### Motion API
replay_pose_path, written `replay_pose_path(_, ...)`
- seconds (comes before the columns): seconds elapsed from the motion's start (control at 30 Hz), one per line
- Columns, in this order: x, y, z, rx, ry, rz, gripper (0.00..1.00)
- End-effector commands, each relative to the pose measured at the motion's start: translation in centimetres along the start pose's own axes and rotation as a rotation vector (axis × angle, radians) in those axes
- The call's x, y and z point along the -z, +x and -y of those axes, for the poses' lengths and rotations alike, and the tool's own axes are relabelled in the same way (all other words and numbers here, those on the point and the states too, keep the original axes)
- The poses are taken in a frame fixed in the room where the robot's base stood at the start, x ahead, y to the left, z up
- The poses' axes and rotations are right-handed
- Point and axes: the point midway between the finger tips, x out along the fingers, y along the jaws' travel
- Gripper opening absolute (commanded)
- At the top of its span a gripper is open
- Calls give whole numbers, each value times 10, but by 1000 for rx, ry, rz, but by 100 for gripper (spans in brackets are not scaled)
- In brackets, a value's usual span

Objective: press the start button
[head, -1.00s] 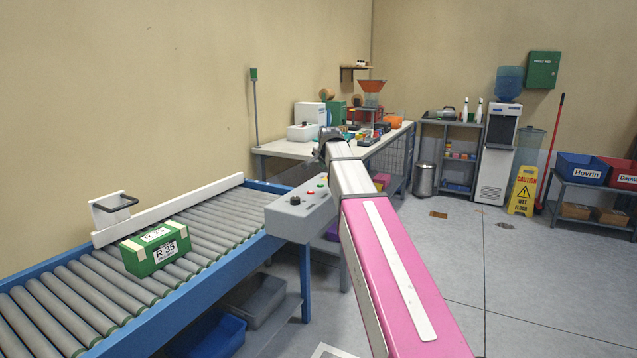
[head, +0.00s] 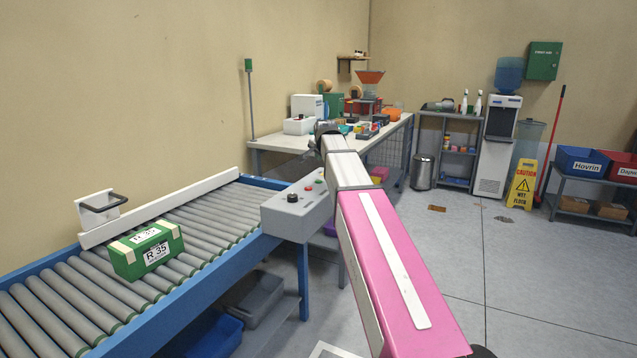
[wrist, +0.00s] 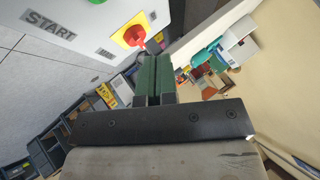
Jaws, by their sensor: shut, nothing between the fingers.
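The control box (head: 297,209) is grey and fixed to the conveyor's near side; in the head view it carries a black knob, a small green button (head: 308,188) and a red control. In the wrist view the panel (wrist: 75,35) shows a "START" label (wrist: 50,26), a green button (wrist: 97,1) cut off by the top edge, and a red knob on a yellow plate (wrist: 133,37). My gripper (wrist: 153,62) is shut and empty, with its dark green fingers side by side just below and right of the red knob. A gap from the panel cannot be judged. In the head view my arm hides the fingertips.
A green box marked R 35 (head: 146,250) sits on the roller conveyor (head: 60,310). A cluttered workbench (head: 272,143) stands behind my arm. A yellow wet-floor sign (head: 522,187) and a shelf with bins are at the right.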

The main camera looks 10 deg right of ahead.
Motion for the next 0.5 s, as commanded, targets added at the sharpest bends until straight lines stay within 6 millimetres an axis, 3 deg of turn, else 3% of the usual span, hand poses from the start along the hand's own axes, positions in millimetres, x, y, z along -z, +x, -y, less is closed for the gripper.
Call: replay_pose_path(0.5,-30,41,-30,-1,0,1,0)
